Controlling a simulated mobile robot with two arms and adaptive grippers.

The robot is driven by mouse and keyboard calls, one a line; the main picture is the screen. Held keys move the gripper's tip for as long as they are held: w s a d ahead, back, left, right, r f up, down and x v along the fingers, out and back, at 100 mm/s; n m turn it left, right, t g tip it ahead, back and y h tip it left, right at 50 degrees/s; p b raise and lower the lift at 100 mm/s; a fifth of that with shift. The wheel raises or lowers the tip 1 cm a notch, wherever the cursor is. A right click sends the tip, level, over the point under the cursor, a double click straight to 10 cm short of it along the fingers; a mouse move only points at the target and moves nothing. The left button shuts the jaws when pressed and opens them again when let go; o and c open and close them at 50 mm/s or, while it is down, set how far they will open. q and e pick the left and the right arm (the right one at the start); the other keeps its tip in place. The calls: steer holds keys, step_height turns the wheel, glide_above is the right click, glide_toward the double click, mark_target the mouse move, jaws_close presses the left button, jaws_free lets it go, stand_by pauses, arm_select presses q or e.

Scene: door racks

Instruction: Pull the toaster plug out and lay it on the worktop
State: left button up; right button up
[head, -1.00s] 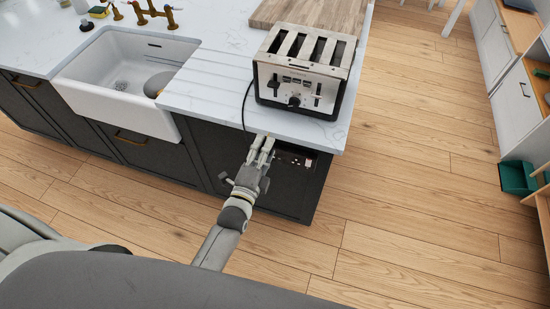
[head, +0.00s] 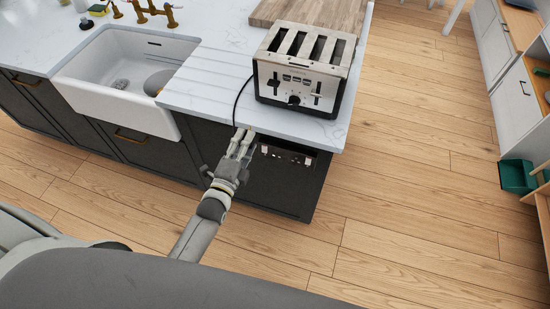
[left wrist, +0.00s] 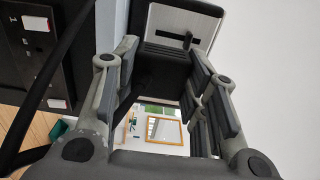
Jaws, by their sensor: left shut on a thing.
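The toaster (head: 303,75) is steel and black and stands on the white worktop (head: 205,85) near its front edge. Its black cord (head: 237,104) hangs over the edge to my left gripper (head: 241,143). That gripper is just below the edge, left of the dark socket panel (head: 287,153) and apart from it. In the left wrist view a dark body, apparently the plug (left wrist: 155,80), sits between the shut fingers; the fingers hide it in the head view. The panel, with red and white switches, also shows there (left wrist: 35,65). My right gripper is not in view.
A white sink (head: 120,80) lies to the left, with brass taps behind it. A wooden board (head: 300,12) lies behind the toaster. Ridged worktop left of the toaster is clear. Wooden floor is open to the right.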

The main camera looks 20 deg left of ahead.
arm_select(q)
steer(key=a, duration=1)
steer(key=shift+w+a+b, duration=0.2)
steer(key=shift+a+b, duration=0.1)
steer(key=shift+b, duration=0.15)
steer(key=m+b, duration=0.7)
steer(key=m, duration=1.1)
